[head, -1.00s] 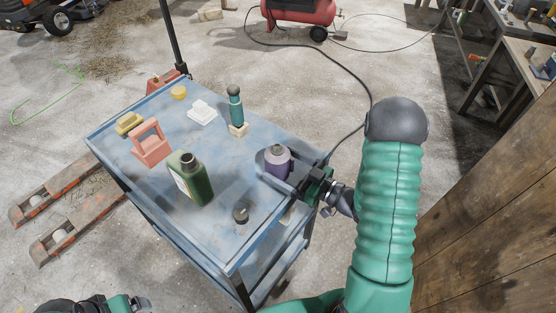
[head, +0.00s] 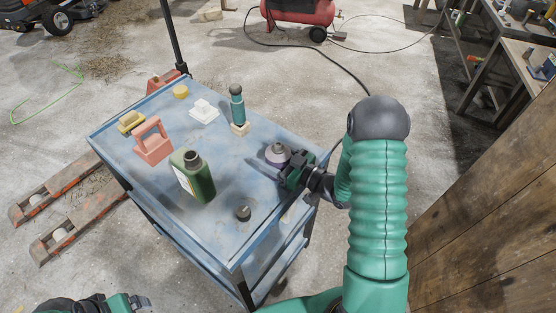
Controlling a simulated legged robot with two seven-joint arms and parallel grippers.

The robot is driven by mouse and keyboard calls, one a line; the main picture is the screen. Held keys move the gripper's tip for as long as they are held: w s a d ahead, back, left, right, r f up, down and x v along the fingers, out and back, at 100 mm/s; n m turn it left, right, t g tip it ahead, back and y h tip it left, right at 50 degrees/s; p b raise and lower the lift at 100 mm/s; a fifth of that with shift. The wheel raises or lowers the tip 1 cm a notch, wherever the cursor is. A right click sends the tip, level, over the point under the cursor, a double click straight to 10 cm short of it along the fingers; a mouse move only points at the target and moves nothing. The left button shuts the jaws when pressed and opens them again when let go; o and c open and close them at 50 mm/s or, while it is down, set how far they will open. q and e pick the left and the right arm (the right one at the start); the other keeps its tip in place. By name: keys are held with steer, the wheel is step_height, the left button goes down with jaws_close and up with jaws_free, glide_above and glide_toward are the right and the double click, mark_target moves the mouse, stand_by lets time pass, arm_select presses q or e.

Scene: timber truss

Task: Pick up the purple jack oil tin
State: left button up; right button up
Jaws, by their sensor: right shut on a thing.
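The purple jack oil tin (head: 278,154) has a grey cone-shaped top and stands near the right edge of the blue cart top. My right gripper (head: 275,166) is shut on the tin, with its fingers around the body and hiding much of its lower part. I cannot tell whether the tin's base touches the cart. At the bottom left, a dark and green part of my left arm shows, but its gripper fingers are not seen.
The blue cart (head: 225,228) also holds a green bottle (head: 196,180), a dark round cap (head: 243,213), a pink caddy (head: 152,143), a teal bottle (head: 237,107), a white item (head: 204,112) and yellow items (head: 131,122). A timber wall (head: 490,220) stands at the right.

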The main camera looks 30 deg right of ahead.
mark_target(269, 148)
steer(key=shift+d, duration=0.2)
steer(key=c, duration=0.7)
steer(key=shift+r, duration=0.5)
steer(key=shift+r+p, duration=0.3)
steer(key=shift+r, duration=0.9)
steer(key=shift+s+a, duration=0.2)
steer(key=shift+s, duration=0.7)
steer(key=s, duration=0.3)
steer(key=s+a, duration=0.1)
steer(key=s, duration=0.1)
steer(key=shift+s+a+r, duration=0.1)
steer(key=shift+s+r, duration=0.2)
steer(key=s+p, duration=0.1)
steer(key=p, duration=0.1)
steer(key=s+p, duration=0.2)
steer(key=p, duration=0.1)
steer(key=s+a+r+p, duration=0.1)
steer(key=s+p, duration=0.1)
steer(key=shift+s+a, duration=0.1)
steer(key=shift+s, duration=0.15)
steer(key=shift+s+a+p, duration=0.2)
steer(key=shift+s+p, duration=0.4)
steer(key=shift+s, duration=0.05)
steer(key=shift+s+a+p, duration=0.15)
steer(key=shift+s+p, duration=0.45)
steer(key=shift+s, duration=0.05)
